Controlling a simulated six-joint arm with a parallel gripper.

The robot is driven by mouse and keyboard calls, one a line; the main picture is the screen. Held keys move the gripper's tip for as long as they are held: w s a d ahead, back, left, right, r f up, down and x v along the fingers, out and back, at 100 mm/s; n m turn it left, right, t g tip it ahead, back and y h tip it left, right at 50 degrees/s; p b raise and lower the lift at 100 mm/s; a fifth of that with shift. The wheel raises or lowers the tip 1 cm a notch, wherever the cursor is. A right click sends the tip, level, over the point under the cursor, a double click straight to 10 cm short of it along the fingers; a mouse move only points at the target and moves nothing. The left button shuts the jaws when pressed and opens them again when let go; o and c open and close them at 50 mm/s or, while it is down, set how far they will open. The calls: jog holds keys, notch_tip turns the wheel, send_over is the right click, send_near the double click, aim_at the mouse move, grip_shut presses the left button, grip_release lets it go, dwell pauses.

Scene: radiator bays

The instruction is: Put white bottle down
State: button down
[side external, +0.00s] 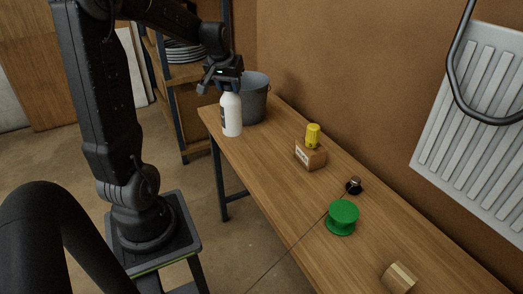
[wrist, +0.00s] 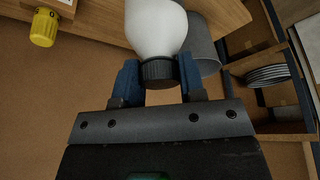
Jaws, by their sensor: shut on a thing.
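The white bottle (side external: 232,115) is upright at the far end of the wooden table (side external: 262,148), in front of a grey bucket. Its base appears to be at the tabletop, but I cannot tell whether it touches.
The grey bucket (side external: 254,98) stands close behind the bottle. A brown box (side external: 310,155) with a yellow knob (side external: 313,135), a small dark object (side external: 353,185), a green spool (side external: 342,217) and a wooden block (side external: 398,278) lie nearer. A shelf with plates (side external: 184,51) stands beyond.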

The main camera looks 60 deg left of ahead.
jog(key=a, duration=0.4)
jog(key=w+d+f, duration=0.5)
jog(key=w+f, duration=0.5)
jog(key=f, duration=0.1)
jog(key=shift+w, duration=0.2)
jog(key=c, duration=0.7)
grip_release()
jog(key=shift+f, duration=0.2)
jog(key=shift+r, duration=0.1)
